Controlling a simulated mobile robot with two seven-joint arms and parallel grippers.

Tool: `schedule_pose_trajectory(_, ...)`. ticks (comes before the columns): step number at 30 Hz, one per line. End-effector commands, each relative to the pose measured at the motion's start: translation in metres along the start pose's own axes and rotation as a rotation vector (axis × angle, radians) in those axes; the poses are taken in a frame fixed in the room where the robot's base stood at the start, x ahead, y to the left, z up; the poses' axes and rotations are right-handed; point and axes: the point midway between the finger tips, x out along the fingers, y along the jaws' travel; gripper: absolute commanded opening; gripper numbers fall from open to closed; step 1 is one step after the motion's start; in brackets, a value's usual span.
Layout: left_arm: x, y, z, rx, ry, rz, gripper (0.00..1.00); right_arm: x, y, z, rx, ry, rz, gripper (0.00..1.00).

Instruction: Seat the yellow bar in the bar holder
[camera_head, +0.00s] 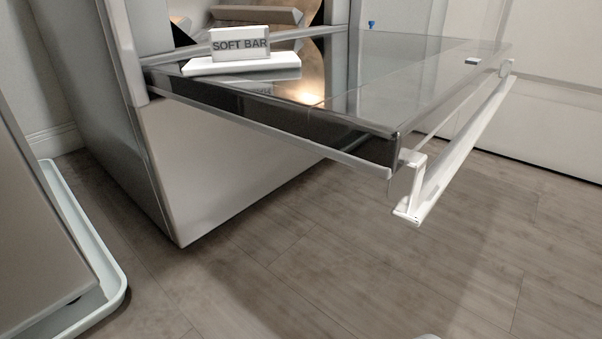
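I see no clearly yellow bar in the head view. A small white block (240,44) lettered "SOFT BAR" stands upright on a flat white base (243,64). Base and block rest on the glass inner face of the opened door (415,80), near the appliance opening. I cannot tell whether this is the bar holder. Neither of my grippers is in view.
The door lies open and roughly level, its white handle (455,150) sticking out to the right. The appliance's side panel (95,100) stands at left. The wood floor (330,260) is clear.

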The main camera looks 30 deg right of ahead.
Motion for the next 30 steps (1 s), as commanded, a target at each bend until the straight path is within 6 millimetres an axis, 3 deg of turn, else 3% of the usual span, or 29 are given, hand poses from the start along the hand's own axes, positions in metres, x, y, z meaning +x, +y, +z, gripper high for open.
schedule_pose_trajectory(14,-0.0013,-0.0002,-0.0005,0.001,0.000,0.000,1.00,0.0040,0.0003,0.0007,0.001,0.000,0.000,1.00)
schedule_pose_trajectory(30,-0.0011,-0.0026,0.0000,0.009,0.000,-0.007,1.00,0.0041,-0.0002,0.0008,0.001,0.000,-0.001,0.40)
